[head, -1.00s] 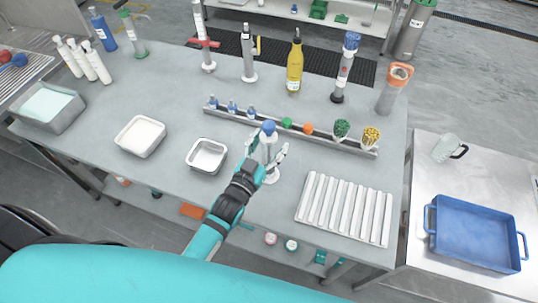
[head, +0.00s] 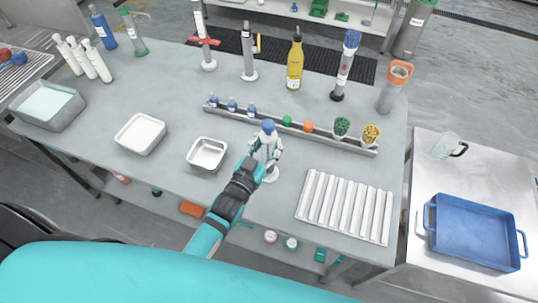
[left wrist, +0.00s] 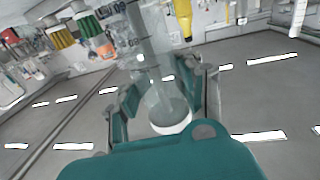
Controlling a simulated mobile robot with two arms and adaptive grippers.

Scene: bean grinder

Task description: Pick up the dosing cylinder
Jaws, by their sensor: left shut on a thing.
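The dosing cylinder, a clear, slim vessel on a round pale base (head: 271,175), stands upright on the grey table. The base appears to be on the tabletop. My right gripper is not in view.
A long rack (head: 290,131) with small bottles and coloured pieces lies just behind the cylinder. A small metal tray (head: 207,167) is to the left, a ribbed white tray (head: 345,238) to the right. Taller vessels, including a yellow bottle (head: 295,65), stand farther back.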

